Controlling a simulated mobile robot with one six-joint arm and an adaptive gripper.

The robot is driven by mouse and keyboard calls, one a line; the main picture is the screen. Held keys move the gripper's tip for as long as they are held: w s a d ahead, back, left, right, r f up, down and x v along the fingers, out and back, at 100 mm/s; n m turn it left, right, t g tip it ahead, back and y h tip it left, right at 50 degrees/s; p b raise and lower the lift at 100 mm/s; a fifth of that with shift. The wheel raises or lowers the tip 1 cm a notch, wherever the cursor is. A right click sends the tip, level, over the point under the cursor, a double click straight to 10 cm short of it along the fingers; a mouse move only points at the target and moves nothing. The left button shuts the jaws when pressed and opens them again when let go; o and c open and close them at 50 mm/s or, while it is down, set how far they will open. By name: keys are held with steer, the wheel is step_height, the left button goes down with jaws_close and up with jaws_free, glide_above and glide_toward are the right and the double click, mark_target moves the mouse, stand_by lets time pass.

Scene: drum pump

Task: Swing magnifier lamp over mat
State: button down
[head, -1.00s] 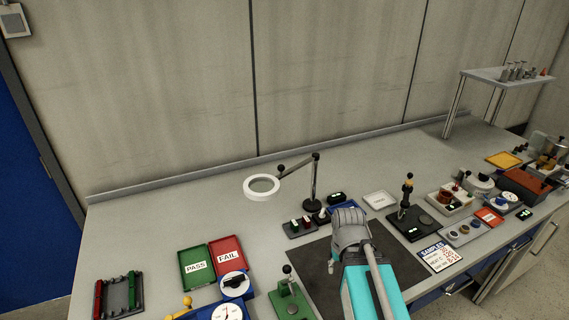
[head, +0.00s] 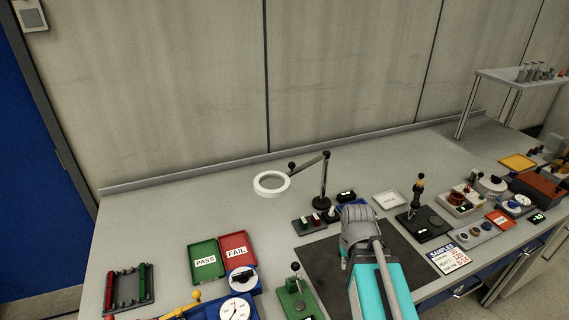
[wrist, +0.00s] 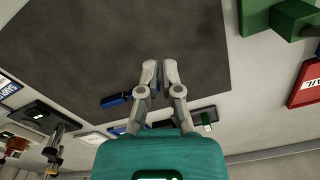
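The magnifier lamp has a white ring head (head: 272,184) on a black jointed arm and upright post (head: 324,185). Its ring hangs over bare bench left of the post, away from the mat. The dark mat (head: 322,268) lies at the front of the bench, partly hidden by my arm in the head view. It fills much of the wrist view (wrist: 60,45). My gripper (wrist: 160,66) is above the mat, its two fingers close together with a narrow gap between the tips and nothing seen between them. The lamp's ring is not identifiable in the wrist view.
Green PASS tray (head: 206,259) and red FAIL tray (head: 238,248) stand left of the mat. A green lever device (head: 296,300) is at the mat's left edge. A lever stand (head: 424,222) and SAMPLES card (head: 449,258) are on the right. The bench behind the lamp is clear.

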steer(key=w+a+r+n+y+p, duration=0.1)
steer(key=w+a+r+n+p, duration=0.2)
steer(key=w+a+r+p, duration=0.3)
steer(key=w+a+r+n+t+y+p, duration=0.1)
steer(key=w+a+r+n+p, duration=0.3)
steer(key=w+r+p, duration=0.8)
steer(key=w+a+r+n+t+y+p, duration=0.1)
steer(key=w+a+r+n+p, duration=0.2)
steer(key=w+a+r+p, duration=0.5)
step_height(320, 180, up, 3)
steer(key=shift+w+a+f+n+p, duration=0.2)
steer(key=shift+w+a+n+p, duration=0.1)
steer(key=shift+w+p, duration=0.35)
steer(key=shift+f, duration=0.15)
step_height(320, 180, down, 10)
steer(key=b, duration=1)
steer(key=shift+d, duration=0.25)
steer(key=shift+s, duration=0.1)
steer(key=shift+s+a, duration=0.15)
steer(key=shift+s, duration=0.05)
